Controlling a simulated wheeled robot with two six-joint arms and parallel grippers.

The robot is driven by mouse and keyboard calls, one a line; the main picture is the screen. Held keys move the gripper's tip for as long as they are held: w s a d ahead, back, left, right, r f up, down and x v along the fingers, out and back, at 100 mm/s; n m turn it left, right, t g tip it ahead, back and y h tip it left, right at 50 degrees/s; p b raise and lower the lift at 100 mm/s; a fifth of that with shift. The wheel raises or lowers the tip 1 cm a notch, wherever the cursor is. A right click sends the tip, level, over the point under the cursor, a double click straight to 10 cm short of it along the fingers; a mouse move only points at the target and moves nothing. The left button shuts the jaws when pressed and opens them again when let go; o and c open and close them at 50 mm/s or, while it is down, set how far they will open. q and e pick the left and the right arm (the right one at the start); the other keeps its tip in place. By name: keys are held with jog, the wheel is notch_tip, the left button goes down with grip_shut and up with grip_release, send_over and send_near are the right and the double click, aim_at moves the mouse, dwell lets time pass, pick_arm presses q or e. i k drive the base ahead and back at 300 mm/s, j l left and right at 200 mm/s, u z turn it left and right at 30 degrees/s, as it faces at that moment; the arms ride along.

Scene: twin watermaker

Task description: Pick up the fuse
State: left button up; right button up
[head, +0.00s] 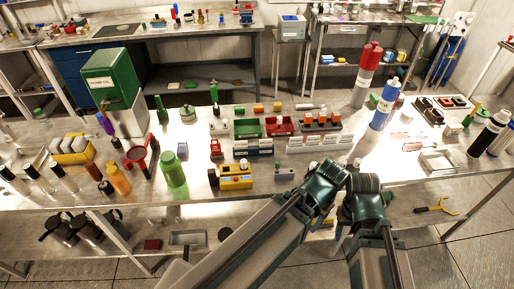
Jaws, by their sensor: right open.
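I cannot single out the fuse among the small parts on the bench. A rack with orange-red and dark pieces (320,122) stands at the middle right of the bench, but its pieces are too small to name. My dark green and grey arm links reach in from the bottom. My right gripper (353,165) is near the bench's front edge, short of the racks. It is open, with its fingers small and partly hidden by the arm, and I see nothing held. My left gripper is not in view.
The metal bench (408,165) is crowded. A blue bottle (384,106) and a red bottle (366,75) stand at right. A yellow device (236,177), a green bottle (172,170) and a green-topped dispenser (110,78) stand further left. A shelf runs below.

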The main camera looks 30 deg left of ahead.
aim_at(243, 165)
jog(key=i+j+u, duration=0.1)
jog(key=j+u, duration=0.25)
jog(key=i+j+u, duration=0.1)
jog(key=u, duration=0.25)
jog(key=i+j+u, duration=0.15)
jog(key=u, duration=0.2)
jog(key=z, duration=0.25)
